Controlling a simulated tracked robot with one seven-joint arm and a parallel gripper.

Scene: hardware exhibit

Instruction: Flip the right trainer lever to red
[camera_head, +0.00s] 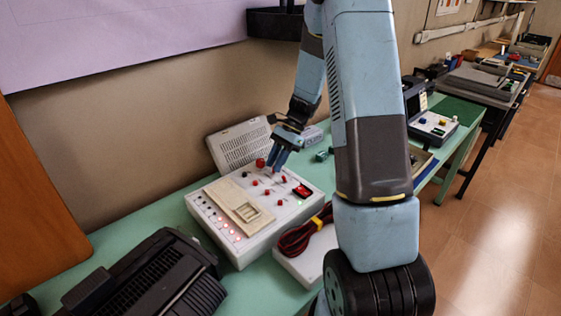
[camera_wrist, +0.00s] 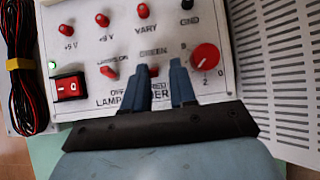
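The white trainer unit (camera_head: 283,218) sits on the green bench in the head view, and its panel (camera_wrist: 238,30) fills the wrist view's upper middle. My gripper (camera_head: 277,165) reaches down to this panel. In the wrist view, my gripper's (camera_wrist: 159,66) two blue fingers are apart. A small red piece, seemingly the right lever (camera_wrist: 153,71), shows between them, closer to the left finger. The left lever (camera_wrist: 109,72) stands clear of the fingers.
A red dial (camera_wrist: 205,57) lies just right of the fingers. Red terminals and a red rocker switch (camera_wrist: 69,88) are to the left. A vented box (camera_head: 240,144) stands behind the unit. Coiled red-black cables (camera_head: 302,236) lie beside it, and a black device (camera_head: 150,275) in front.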

